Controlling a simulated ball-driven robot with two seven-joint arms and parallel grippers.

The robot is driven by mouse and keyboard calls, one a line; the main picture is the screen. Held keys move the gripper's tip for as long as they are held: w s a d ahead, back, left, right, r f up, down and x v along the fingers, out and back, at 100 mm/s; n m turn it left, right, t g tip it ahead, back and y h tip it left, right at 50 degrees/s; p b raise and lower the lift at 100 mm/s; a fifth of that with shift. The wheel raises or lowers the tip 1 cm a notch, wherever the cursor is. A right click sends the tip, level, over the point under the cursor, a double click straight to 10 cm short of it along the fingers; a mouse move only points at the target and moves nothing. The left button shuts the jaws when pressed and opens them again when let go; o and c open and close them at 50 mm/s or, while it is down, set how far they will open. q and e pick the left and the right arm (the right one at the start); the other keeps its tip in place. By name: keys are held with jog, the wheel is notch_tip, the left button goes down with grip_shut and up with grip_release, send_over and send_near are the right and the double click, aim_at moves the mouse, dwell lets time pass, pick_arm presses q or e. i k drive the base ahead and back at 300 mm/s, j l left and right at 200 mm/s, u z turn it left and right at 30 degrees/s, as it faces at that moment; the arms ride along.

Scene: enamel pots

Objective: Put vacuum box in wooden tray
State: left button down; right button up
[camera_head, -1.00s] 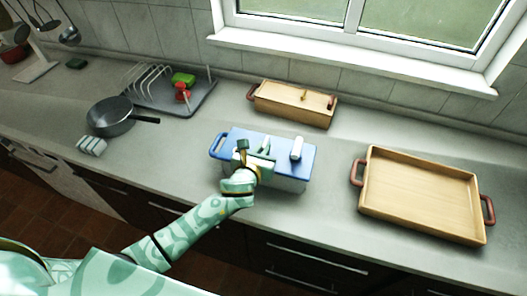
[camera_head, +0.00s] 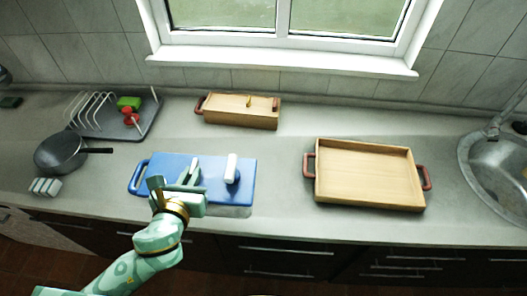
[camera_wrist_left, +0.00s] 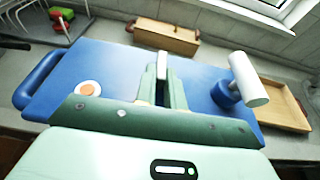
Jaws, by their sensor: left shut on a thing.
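The vacuum box (camera_head: 208,168) has a blue lid, a pale body, a blue side handle and a white knob standing on its right part. It sits on the counter left of the wooden tray; whether it is slightly raised I cannot tell. My left gripper (camera_head: 188,178) is over the middle of the lid, shut on the vacuum box at a part hidden between the fingers. The left wrist view shows the fingers (camera_wrist_left: 162,88) close together above the blue lid (camera_wrist_left: 110,68). The wooden tray (camera_head: 368,142) is empty, with reddish handles. My right gripper is not in view.
A lidded wooden box (camera_head: 240,117) stands behind the vacuum box. A dish rack (camera_head: 143,122), a dark pan (camera_head: 60,153) and a small white object (camera_head: 46,187) are at the left. A sink (camera_head: 490,165) is at the right. Bare counter lies between vacuum box and tray.

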aim_at(365, 176)
jog(key=l, duration=1.2)
jog(key=i+l, duration=0.15)
jog(key=l, duration=1)
